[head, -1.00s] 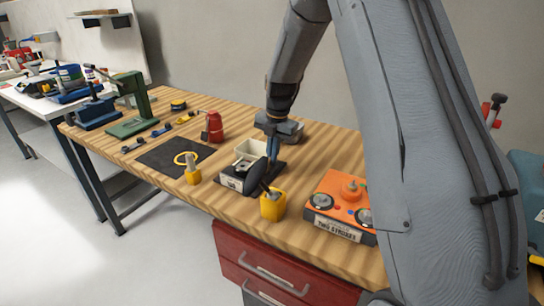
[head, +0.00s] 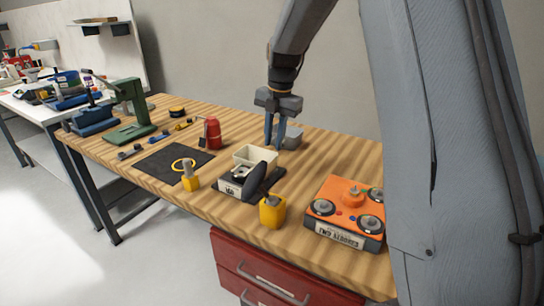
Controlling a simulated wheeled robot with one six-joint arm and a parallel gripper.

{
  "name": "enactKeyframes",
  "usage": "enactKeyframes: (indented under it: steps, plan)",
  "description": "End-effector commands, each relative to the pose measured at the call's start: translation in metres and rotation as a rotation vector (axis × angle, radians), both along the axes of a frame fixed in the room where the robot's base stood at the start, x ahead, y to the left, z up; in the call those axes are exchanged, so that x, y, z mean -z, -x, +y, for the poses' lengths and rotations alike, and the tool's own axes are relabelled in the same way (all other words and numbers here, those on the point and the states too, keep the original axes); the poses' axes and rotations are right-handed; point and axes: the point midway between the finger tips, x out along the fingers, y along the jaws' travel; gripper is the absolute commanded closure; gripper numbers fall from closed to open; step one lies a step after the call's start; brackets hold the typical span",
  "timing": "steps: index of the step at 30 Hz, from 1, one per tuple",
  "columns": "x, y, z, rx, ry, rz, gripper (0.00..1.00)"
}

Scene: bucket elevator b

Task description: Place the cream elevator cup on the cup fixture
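The cream elevator cup (head: 256,154) is an open, box-like cup near the middle of the bench, with its opening up. It sits at the back of a low fixture with a pale labelled front (head: 230,189) and black parts. Whether it is fully seated is hidden by the black lever in front. My gripper (head: 275,147) points down just right of and behind the cup. Its two blue fingers are apart with nothing visible between them, and it appears clear of the cup.
A grey block (head: 293,138) stands right behind my gripper. A yellow block (head: 272,212) stands in front of the fixture, and an orange box with knobs (head: 346,208) is to the right. A red can (head: 212,133) and a black mat (head: 174,163) are left.

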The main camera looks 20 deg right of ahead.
Motion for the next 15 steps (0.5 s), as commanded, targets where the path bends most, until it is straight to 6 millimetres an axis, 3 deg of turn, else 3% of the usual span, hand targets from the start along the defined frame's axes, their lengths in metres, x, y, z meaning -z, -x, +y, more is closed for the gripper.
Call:
enactKeyframes:
  steps: [8, 11, 15]
  plan:
    - [-0.03, 0.002, -0.003, 0.003, 0.0, -0.002, 0.78]
    - [-0.031, 0.008, -0.003, 0.049, -0.001, 0.005, 0.78]
    - [-0.021, 0.031, -0.001, 0.251, -0.008, 0.025, 0.78]
